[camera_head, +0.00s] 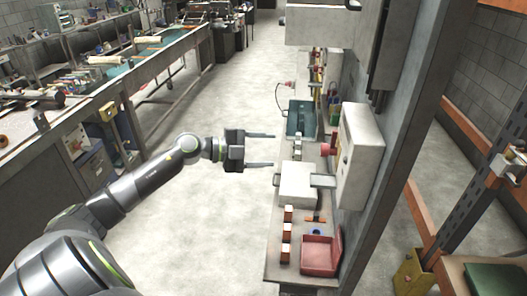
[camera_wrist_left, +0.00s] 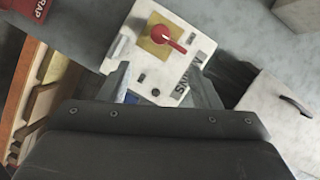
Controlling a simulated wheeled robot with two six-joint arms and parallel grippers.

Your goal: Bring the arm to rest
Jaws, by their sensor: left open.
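My left arm comes in from the lower left of the head view. Its gripper (camera_head: 262,150) is open and empty, with two dark fingers apart and pointing right toward the workbench. It hangs over the aisle floor, short of the white box (camera_head: 297,183) on the bench. In the left wrist view the open fingers (camera_wrist_left: 165,88) show in front of a white panel (camera_wrist_left: 150,62) with a red-handled switch (camera_wrist_left: 166,38) on a yellow plate. The fingers look apart from the panel, though the exact distance is hard to judge. My right gripper is not seen.
The concrete aisle (camera_head: 200,240) is clear.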

